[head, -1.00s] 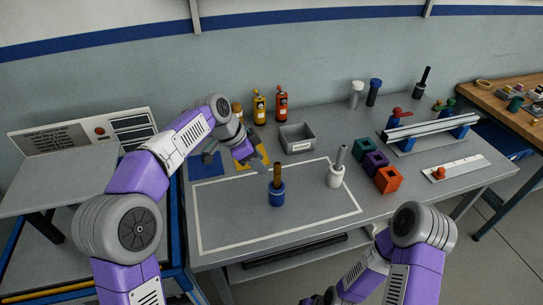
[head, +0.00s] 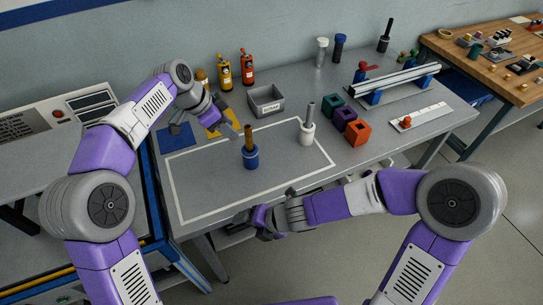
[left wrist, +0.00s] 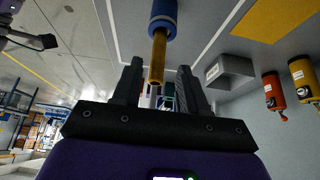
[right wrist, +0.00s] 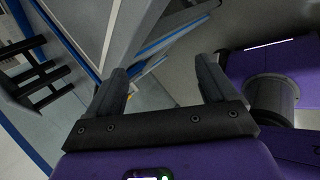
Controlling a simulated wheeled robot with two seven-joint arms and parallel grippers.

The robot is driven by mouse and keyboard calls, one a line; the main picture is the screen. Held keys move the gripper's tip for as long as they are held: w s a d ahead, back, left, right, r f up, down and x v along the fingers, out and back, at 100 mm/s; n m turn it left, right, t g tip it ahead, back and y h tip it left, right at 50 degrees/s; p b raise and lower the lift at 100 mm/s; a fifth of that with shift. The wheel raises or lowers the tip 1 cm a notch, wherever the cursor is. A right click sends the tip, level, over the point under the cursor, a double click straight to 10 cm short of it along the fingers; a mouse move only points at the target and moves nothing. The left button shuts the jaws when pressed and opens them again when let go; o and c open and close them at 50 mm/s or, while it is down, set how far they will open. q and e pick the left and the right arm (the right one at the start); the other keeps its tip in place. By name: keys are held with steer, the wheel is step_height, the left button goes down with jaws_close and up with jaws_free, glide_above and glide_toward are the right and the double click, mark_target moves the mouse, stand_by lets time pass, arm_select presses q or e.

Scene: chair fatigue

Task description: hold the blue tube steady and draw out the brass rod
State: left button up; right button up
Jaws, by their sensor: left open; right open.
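The blue tube (head: 251,160) stands upright on the grey table inside a white outline. The brass rod (head: 249,136) sticks up out of its top. My left gripper (head: 231,124) is open, just left of the rod's upper end. In the left wrist view the rod (left wrist: 158,55) points from the blue tube (left wrist: 163,14) into the space between the open fingers (left wrist: 160,70); contact does not show. My right gripper (head: 242,216) is by the table's front edge, in front of the tube and apart from it. Its open fingers (right wrist: 162,70) are empty in the right wrist view.
A white tube (head: 306,134) with a grey rod stands right of the blue one. Green, purple and orange blocks (head: 358,133) lie further right. A grey bin (head: 266,104) and bottles (head: 247,70) stand behind. The outlined area around the blue tube is mostly clear.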

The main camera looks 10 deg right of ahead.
mark_target(251, 157)
steer(key=w+r+n+y, duration=0.1)
steer(key=w+r+n, duration=0.1)
steer(key=w+n, duration=0.1)
steer(key=w+d+r+n+t+y, duration=0.1)
steer(key=w+r+n+y, duration=0.1)
steer(key=w, duration=0.4)
steer(key=w+d+r+n+t+y, duration=0.1)
steer(key=w+r+n, duration=0.2)
steer(key=w, duration=0.1)
steer(key=shift+w+n+y, duration=0.2)
steer(key=shift+n+y, duration=0.2)
steer(key=w+d+n, duration=0.1)
steer(key=w+n, duration=0.1)
steer(key=w+d+f+n+y, duration=0.1)
steer(key=w+d+n, duration=0.2)
steer(key=d+n, duration=0.1)
steer(key=n, duration=0.1)
steer(key=shift+w+d+f, duration=0.1)
steer(key=shift+w+f, duration=0.1)
steer(key=shift+w, duration=0.2)
steer(key=shift+w+d+f+n+t, duration=0.1)
steer(key=shift+w+f+n+t, duration=0.2)
steer(key=shift+f+n, duration=0.35)
steer(key=shift+w+a+f+n, duration=0.15)
steer(key=shift+w+a+n, duration=0.1)
steer(key=shift+a, duration=0.15)
steer(key=x, duration=0.6)
steer(key=shift+w+a+f, duration=0.1)
steer(key=shift+a+f, duration=0.05)
steer(key=shift+a, duration=0.1)
